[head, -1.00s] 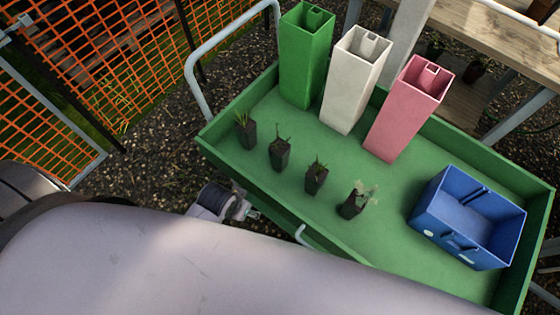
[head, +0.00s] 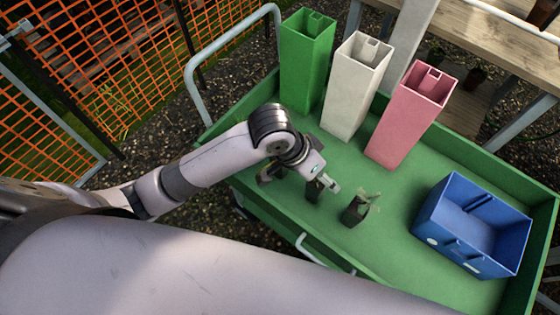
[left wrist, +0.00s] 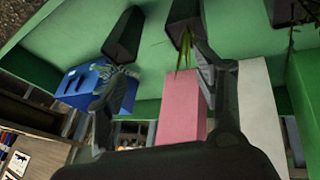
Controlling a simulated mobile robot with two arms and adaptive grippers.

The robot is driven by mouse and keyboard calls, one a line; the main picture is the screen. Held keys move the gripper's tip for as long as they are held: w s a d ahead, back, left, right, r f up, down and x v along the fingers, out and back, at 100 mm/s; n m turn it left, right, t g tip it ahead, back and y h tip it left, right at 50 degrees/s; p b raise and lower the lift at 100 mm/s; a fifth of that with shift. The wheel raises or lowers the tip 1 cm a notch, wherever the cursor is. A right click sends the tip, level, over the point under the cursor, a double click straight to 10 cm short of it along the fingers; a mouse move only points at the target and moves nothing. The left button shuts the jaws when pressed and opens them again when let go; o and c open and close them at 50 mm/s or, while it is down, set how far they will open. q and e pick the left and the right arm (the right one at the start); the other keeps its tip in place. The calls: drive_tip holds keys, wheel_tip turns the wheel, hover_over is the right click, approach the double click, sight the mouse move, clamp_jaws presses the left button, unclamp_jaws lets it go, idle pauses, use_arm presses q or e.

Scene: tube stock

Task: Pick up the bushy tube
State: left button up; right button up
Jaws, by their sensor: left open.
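The bushy tube (head: 355,213), a small dark pot with pale leafy growth, stands on the green tray floor, rightmost of the row of tubes. In the left wrist view its dark pot (left wrist: 123,34) appears inverted, with its foliage (left wrist: 122,71) by the left finger. My left gripper (head: 300,182) is open and empty, over the row, to the left of the bushy tube. In the left wrist view the open fingers (left wrist: 158,64) spread below the pots, with a grassy tube (left wrist: 182,22) near the right finger. My right gripper is not in view.
The grassy tube (head: 313,191) stands close beside the bushy one; my arm hides the other tubes. Tall green (head: 305,65), white (head: 350,90) and pink (head: 405,120) bins stand behind. A blue crate (head: 470,222) is to the right. The tray (head: 400,245) has raised walls.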

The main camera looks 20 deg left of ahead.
use_arm(q)
drive_tip(key=w+a+r+g+y, duration=0.1)
drive_tip(key=w+a+r+y, duration=0.1)
drive_tip(key=w+a+y, duration=0.15)
wheel_tip(320, 180, up, 2)
drive_tip(key=n+g+y, duration=0.1)
drive_tip(key=n+y, duration=0.1)
drive_tip(key=n, duration=0.1)
hover_over(282, 172)
drive_tip(key=w+a, duration=0.2)
drive_tip(key=shift+h, duration=0.25)
wheel_tip(282, 172, down, 11)
drive_tip(key=shift+d+r, duration=0.1)
drive_tip(key=shift+r, duration=0.1)
drive_tip(key=shift+w+d+f, duration=0.1)
drive_tip(key=shift+w+f, duration=0.05)
drive_tip(key=shift+f, duration=1.45)
drive_tip(key=shift+w+d+f, duration=0.1)
drive_tip(key=shift+f, duration=1.45)
drive_tip(key=shift+c, duration=0.5)
drive_tip(key=c, duration=1.3)
drive_tip(key=shift+r, duration=0.1)
